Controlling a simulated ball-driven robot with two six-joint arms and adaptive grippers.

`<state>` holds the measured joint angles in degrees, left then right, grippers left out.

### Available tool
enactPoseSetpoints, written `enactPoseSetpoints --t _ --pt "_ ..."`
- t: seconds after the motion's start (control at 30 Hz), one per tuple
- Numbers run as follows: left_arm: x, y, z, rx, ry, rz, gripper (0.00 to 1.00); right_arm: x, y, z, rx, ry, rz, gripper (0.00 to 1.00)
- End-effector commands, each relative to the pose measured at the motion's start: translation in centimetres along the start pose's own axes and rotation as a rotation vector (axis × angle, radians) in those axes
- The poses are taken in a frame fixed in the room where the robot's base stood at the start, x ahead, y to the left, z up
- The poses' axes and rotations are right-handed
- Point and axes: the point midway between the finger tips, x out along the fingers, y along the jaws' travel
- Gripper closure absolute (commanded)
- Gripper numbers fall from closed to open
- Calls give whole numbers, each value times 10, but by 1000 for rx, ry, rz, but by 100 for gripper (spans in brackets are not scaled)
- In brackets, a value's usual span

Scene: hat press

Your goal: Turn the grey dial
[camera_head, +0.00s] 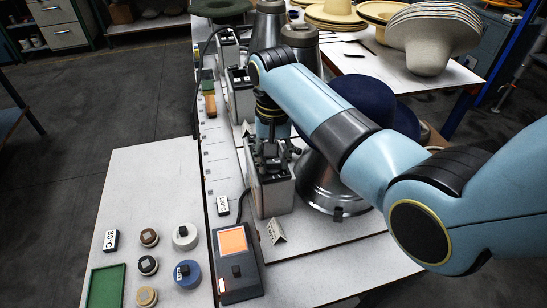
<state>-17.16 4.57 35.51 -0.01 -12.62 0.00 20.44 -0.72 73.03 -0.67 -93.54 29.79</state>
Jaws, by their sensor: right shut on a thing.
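My right arm reaches in from the right, and its right gripper (269,148) points down at the top of a grey control box (271,190). The gripper is shut on a small part at the box's top. The fingers and wrist cover that part, so I cannot make out its shape or whether it is the grey dial. My left gripper is not in view.
A dark blue hat (362,97) and a metal press base (330,184) stand close right of the box. In front are an orange-screened unit (234,245) and a folded card (277,232). Several round pieces, one blue (187,274), lie on the left table (150,180).

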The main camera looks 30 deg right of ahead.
Motion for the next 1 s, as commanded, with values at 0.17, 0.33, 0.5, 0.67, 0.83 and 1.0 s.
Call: enactPoseSetpoints --t 0.17,0.33,0.5,0.67,0.83,1.0 --pt "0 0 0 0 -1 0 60 0 0 -1 0 2 -1 53" --pt "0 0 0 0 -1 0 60 0 0 0 -1 1 0 44" --pt "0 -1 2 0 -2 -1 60 -1 0 0 -1 1 0 44" --pt "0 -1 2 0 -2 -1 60 -17 -1 -1 -1 4 -2 44" --pt "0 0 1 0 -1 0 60 -54 -1 -2 -1 6 -3 44" --pt "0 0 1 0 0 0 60 -90 -1 -1 -1 4 -3 44"
